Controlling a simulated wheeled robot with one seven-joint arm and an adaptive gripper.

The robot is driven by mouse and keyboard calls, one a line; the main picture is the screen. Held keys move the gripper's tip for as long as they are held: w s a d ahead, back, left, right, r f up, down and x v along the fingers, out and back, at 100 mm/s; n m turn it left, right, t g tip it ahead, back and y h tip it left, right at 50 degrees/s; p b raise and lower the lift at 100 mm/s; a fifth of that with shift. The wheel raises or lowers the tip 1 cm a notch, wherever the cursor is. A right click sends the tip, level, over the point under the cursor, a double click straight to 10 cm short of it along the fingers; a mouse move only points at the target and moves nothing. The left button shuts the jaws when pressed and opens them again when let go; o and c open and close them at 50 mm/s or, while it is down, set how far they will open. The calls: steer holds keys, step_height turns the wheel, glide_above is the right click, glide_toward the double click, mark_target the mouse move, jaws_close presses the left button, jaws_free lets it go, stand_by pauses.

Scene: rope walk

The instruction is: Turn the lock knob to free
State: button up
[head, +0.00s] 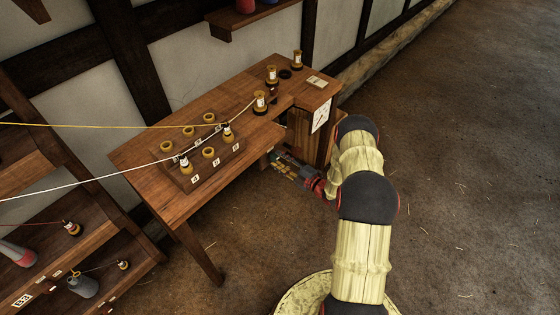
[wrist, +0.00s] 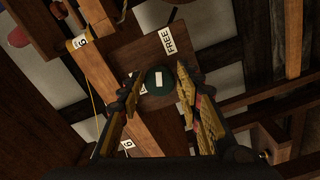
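In the wrist view, a round dark green knob (wrist: 156,80) with a white mark sits on a brown wooden panel (wrist: 127,58). A white label reading FREE (wrist: 167,40) is on the panel above the knob. My gripper (wrist: 159,76) is open, one finger on each side of the knob, with nothing held. I cannot tell how near the fingertips are to the panel. In the head view my gripper (head: 277,160) is just below the front edge of the wooden bench (head: 178,205). The knob cannot be made out there.
On the bench, a tray (head: 188,186) holds several yellow-topped bobbins, and more bobbins stand toward the back. A white thread and a yellow thread cross to the left. A shelf unit (head: 35,265) stands at the lower left. The floor at right is clear.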

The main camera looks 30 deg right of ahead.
steer(key=shift+o, duration=1.3)
steer(key=v, duration=1.2)
